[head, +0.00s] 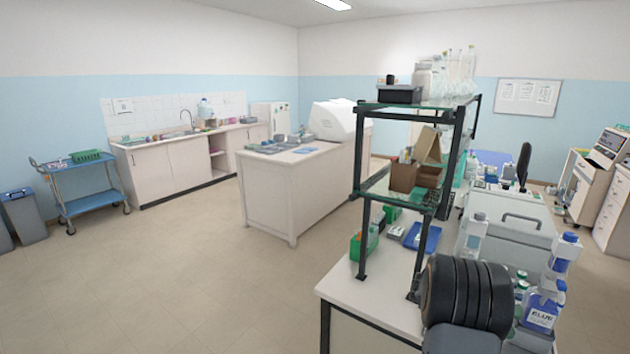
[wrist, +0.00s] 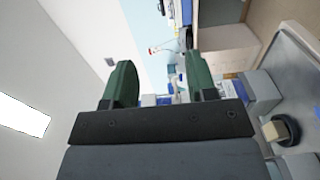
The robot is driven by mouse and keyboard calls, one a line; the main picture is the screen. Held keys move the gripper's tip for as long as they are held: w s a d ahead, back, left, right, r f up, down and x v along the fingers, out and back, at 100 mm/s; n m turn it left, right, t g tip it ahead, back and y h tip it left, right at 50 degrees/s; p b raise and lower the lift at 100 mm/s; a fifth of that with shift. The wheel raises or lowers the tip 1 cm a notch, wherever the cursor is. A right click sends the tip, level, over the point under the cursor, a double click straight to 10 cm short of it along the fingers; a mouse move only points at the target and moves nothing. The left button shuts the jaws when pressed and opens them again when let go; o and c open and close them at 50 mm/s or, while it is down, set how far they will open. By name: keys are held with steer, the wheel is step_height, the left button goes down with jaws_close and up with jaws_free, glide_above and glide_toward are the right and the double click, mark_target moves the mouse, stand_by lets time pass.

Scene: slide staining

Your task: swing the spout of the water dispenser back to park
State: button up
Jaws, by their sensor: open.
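A clear, bluish bottle-like vessel (head: 205,109) stands on the far counter beside the sink in the head view. It may be the water dispenser, but it is too small to tell, and I cannot make out a spout or its position. My gripper (wrist: 160,80) shows in the wrist view with its two green fingers apart. Nothing is between the fingers; the room behind shows through the gap. My gripper is far from the far counter. The wrist view is turned on its side.
A white island bench (head: 290,192) stands in mid-room. A near bench (head: 345,290) carries a black-framed glass shelf (head: 400,104) with bottles and boxes. A blue trolley (head: 88,204) stands at the left.

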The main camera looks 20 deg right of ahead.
steer(key=w+d+f+m+t+h, duration=0.1)
steer(key=w+d+f+t, duration=0.15)
steer(key=w+t, duration=0.3)
steer(key=w+d+f+t+h, duration=0.1)
steer(key=w+f+t, duration=0.25)
steer(key=t, duration=0.35)
steer(key=w+a+n+t+y, duration=0.2)
steer(key=w+a+t+y, duration=0.4)
steer(key=w+a+t, duration=0.5)
steer(key=s+a+r+n+g+y, duration=0.1)
steer(key=s+a+n+g+y, duration=0.2)
steer(key=a, duration=0.6)
steer(key=s+a+r+y, duration=0.1)
steer(key=s+a+y, duration=0.3)
steer(key=a, duration=0.6)
steer(key=s+a+r+n+g, duration=0.1)
steer(key=s+a+r+n, duration=0.1)
steer(key=s+a, duration=0.3)
steer(key=s+a+r+n+g+b, duration=0.1)
steer(key=s+a+r+n, duration=0.2)
steer(key=s, duration=0.4)
steer(key=shift+s+a+r+n+y, duration=0.2)
steer(key=shift+a+r+n+y, duration=0.25)
steer(key=shift+a, duration=0.95)
